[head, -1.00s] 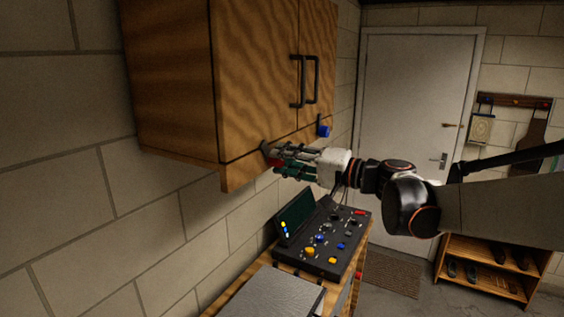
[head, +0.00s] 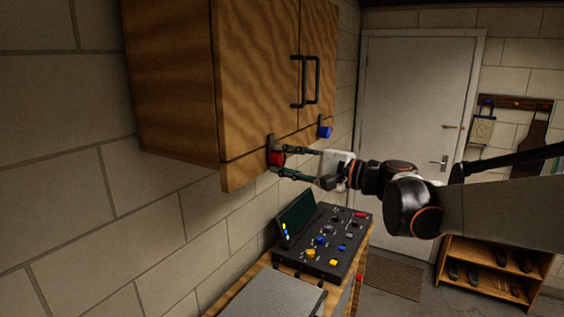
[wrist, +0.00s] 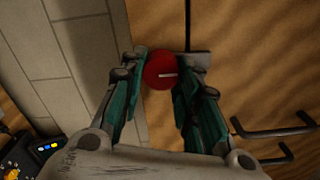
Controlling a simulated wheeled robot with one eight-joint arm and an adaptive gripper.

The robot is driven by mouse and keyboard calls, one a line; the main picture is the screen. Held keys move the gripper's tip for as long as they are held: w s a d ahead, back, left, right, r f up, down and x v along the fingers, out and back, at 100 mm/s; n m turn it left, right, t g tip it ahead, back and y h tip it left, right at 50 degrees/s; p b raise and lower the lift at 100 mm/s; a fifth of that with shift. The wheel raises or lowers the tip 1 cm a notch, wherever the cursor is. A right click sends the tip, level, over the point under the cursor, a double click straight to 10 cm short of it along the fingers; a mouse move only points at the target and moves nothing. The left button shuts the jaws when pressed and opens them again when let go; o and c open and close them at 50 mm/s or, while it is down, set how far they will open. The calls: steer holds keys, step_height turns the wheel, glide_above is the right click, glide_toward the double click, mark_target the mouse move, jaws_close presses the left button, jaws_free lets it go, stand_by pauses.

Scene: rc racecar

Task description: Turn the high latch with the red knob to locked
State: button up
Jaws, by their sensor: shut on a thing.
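The red knob (head: 277,159) sits at the lower edge of the wooden wall cabinet, on a dark latch bar (head: 270,142). In the head view the bar stands about upright, reaching up from the knob. My gripper (head: 280,160) is shut on the red knob, with one finger above it and one below. In the wrist view the red knob (wrist: 160,70), with a pale line on its face, lies between the fingertips (wrist: 160,72). The latch bar (wrist: 196,61) extends to the right there. The fingers hide part of the knob's sides.
A blue knob (head: 325,132) on a second latch is just right of my gripper, below the black door handles (head: 305,80). A control panel (head: 322,243) with coloured knobs stands on the bench below. The block wall (head: 70,200) is at the left.

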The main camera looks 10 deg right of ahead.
stand_by(0.4)
steer(key=o, duration=1.1)
steer(key=shift+c, duration=0.2)
steer(key=v, duration=1.2)
steer(key=shift+s, duration=0.1)
